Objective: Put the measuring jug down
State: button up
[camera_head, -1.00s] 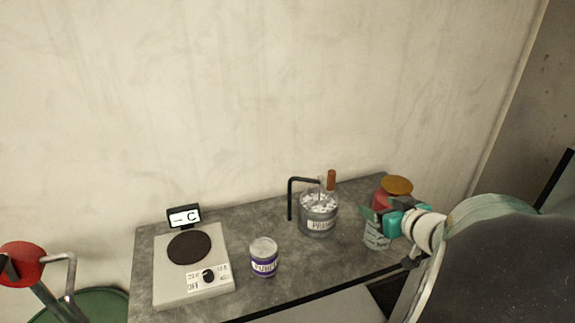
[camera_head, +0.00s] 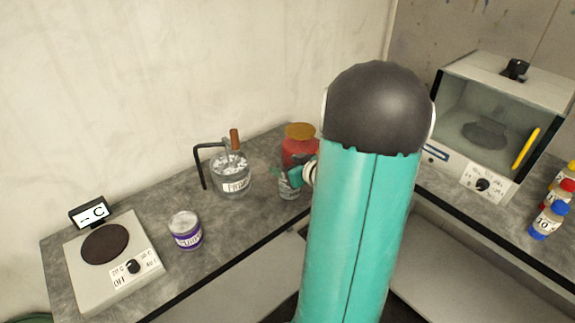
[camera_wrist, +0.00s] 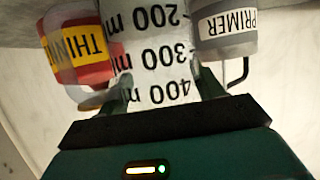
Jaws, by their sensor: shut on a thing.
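The measuring jug (camera_head: 288,188) is a clear vessel near the front edge of the grey bench (camera_head: 265,215), partly hidden by my arm. In the wrist view, which is upside down, the jug (camera_wrist: 155,50) fills the space between my fingers, with black marks of 200, 300 and 400 ml. My gripper (camera_wrist: 165,88) is shut on it; the gripper also shows in the head view (camera_head: 298,178), mostly behind my arm. The jug looks upright. Its base is out of the wrist frame, and I cannot tell whether it touches the bench.
A red thinner container (camera_head: 298,150) stands close behind the jug. A purple-labelled tin (camera_head: 185,231) and a hotplate (camera_head: 128,265) stand farther left. A glass-fronted box (camera_head: 500,115) and bottles (camera_head: 550,218) are right.

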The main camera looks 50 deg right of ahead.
jog(key=o, duration=1.5)
jog(key=shift+f, duration=0.1)
jog(key=shift+c, duration=0.2)
